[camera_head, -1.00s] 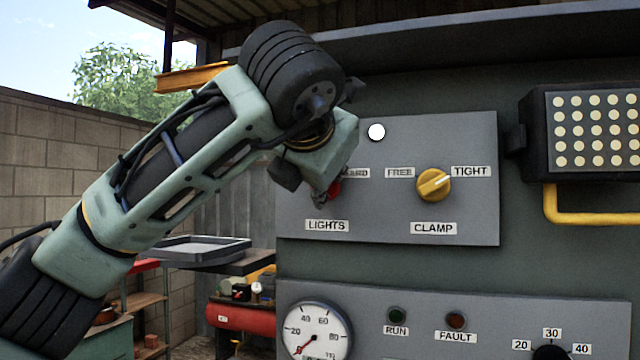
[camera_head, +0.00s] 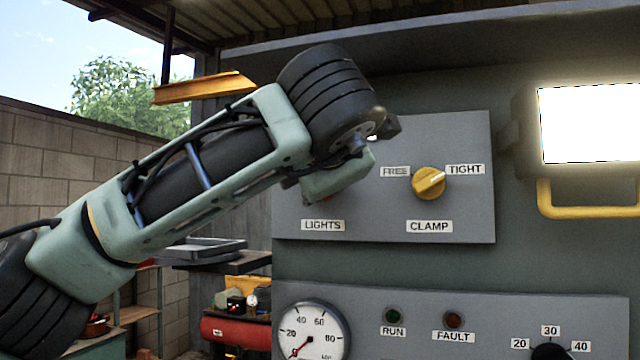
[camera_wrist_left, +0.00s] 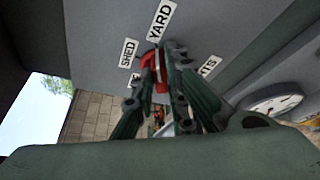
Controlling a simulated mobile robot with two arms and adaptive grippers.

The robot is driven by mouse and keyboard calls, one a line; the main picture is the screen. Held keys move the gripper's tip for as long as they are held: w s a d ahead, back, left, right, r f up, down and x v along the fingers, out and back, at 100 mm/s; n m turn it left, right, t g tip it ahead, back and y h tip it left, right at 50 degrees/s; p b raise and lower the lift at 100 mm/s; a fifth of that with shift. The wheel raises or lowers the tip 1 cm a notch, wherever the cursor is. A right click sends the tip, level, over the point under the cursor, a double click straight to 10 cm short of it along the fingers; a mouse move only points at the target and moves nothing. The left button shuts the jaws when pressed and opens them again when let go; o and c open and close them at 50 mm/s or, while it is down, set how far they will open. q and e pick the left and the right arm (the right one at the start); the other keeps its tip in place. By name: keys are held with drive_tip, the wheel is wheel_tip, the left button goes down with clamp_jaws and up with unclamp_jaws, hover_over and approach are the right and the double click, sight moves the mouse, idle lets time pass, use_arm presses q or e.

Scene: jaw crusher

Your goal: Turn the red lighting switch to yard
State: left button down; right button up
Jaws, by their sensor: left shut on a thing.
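The red lighting switch (camera_wrist_left: 151,66) is between the fingers of my left gripper (camera_wrist_left: 163,58) in the left wrist view, and the gripper is shut on it. SHED (camera_wrist_left: 128,52) and YARD (camera_wrist_left: 160,20) labels sit beside the switch. The fingers cover part of the knob, so I cannot tell exactly which label it points at. In the head view my left arm and wrist hide nearly all of the switch above the LIGHTS label (camera_head: 323,225). My right gripper is not in view.
A yellow clamp knob (camera_head: 429,183) sits right of my wrist on the same grey panel (camera_head: 460,220). A lamp (camera_head: 590,124) at the right glows bright white, above a yellow handle (camera_head: 590,212). A gauge (camera_head: 313,335) is below.

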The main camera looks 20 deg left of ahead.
use_arm(q)
drive_tip(key=shift+f, duration=0.15)
drive_tip(key=c, duration=1.8)
unclamp_jaws()
drive_tip(key=shift+o, duration=0.2)
drive_tip(key=shift+s, duration=0.15)
drive_tip(key=v, duration=1.1)
drive_tip(key=shift+s+d, duration=0.2)
drive_tip(key=shift+s, duration=0.15)
